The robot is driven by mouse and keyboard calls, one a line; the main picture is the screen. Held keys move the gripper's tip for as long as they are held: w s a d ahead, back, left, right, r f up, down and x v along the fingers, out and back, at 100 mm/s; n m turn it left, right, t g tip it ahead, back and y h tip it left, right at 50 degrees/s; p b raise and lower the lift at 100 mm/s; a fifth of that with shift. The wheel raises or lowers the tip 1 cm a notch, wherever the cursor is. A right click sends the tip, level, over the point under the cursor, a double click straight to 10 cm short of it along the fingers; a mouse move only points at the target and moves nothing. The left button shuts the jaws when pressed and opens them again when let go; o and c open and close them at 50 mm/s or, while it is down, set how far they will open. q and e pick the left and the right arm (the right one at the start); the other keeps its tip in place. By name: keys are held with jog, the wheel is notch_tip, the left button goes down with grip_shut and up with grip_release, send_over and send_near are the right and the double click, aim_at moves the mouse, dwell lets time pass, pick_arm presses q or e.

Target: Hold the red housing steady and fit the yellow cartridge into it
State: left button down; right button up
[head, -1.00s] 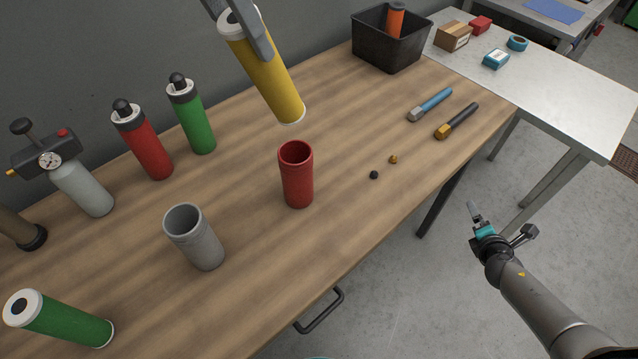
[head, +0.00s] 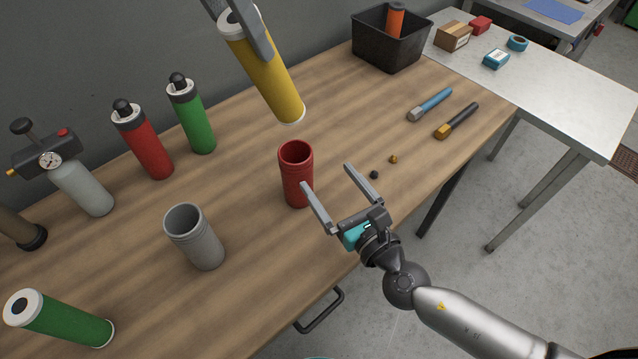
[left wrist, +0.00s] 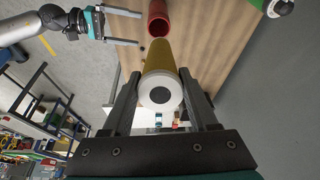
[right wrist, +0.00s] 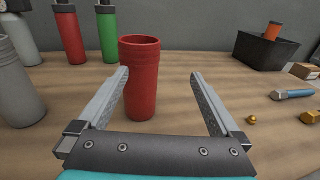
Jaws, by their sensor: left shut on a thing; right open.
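The red housing (head: 297,178) stands upright and open at the top on the wooden table. It also shows in the right wrist view (right wrist: 140,80) and the left wrist view (left wrist: 158,20). The yellow cartridge (head: 268,80) is held tilted above and behind the housing, apart from it. My left gripper (head: 243,30) is shut on its upper end, seen in the left wrist view around the white cap (left wrist: 160,95). My right gripper (head: 333,196) is open at the table's front edge, its fingers pointing at the housing. One finger overlaps the housing's lower right in the head view; nothing is between the fingers.
A grey housing (head: 195,238) stands left of the red one. A black ball (head: 374,175) and a brass piece (head: 393,159) lie to the right, with two tools (head: 430,105) beyond. A black bin (head: 390,50) stands at the back. A green cartridge (head: 65,322) lies front left.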

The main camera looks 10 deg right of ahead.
aim_at(288, 146)
jog(key=shift+s+a+r+y, duration=0.2)
jog(key=shift+s+a+r, duration=0.2)
jog(key=shift+a, duration=0.2)
jog(key=shift+s+a+r+y, duration=0.2)
jog(key=shift+s+a+r, duration=0.1)
jog(key=shift+a+r, duration=0.25)
jog(key=shift+w+a+n, duration=0.15)
jog(key=shift+a+n, duration=0.15)
jog(key=x, duration=1.1)
jog(key=shift+w+a, duration=0.1)
jog(key=shift+w, duration=0.1)
